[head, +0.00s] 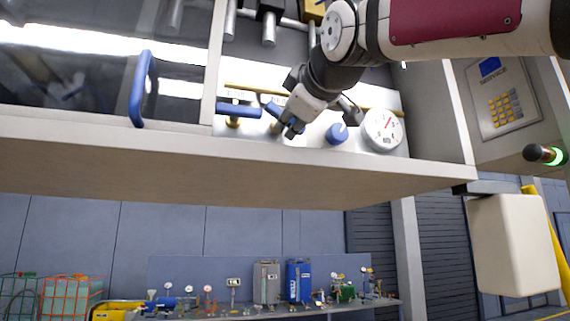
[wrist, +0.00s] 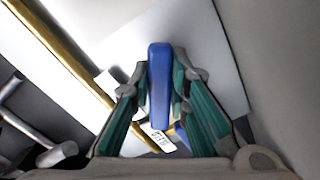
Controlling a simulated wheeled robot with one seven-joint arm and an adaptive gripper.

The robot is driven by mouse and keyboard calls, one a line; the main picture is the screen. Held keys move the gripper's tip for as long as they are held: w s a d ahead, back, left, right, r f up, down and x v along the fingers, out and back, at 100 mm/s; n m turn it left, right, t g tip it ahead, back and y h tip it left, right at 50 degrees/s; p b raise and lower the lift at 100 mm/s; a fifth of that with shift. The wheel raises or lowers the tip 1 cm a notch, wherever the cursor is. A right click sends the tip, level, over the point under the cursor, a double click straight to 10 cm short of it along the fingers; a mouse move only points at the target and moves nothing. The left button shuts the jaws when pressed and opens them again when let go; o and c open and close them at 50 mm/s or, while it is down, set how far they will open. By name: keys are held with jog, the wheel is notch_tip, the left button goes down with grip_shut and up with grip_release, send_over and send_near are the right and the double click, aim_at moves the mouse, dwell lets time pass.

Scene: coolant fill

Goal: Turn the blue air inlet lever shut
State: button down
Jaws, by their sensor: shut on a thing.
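In the wrist view a blue lever (wrist: 159,85) stands between the two green-padded fingers of my gripper (wrist: 160,88), which is shut on it. In the head view my gripper (head: 291,128) is at the white valve panel (head: 312,142), over a blue lever (head: 274,108) that it partly covers. A second blue lever (head: 238,110) on a brass valve lies level to the left, apart from my gripper. A small white label (wrist: 157,138) shows below the held lever in the wrist view; its print is unreadable.
A blue knob (head: 337,133) and a round gauge (head: 383,130) sit close to the right of my gripper. A brass pipe (head: 244,88) runs behind the levers. A blue door handle (head: 141,90) is at left, and a keypad panel (head: 503,98) at right.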

jog(key=n, duration=0.6)
jog(key=shift+d+r, duration=0.1)
jog(key=shift+r, duration=0.3)
jog(key=shift+n, duration=0.3)
jog(key=c, duration=1.5)
grip_release()
jog(key=shift+s, duration=0.1)
jog(key=v, duration=1.1)
jog(key=shift+s+d, duration=0.15)
jog(key=shift+s, duration=0.2)
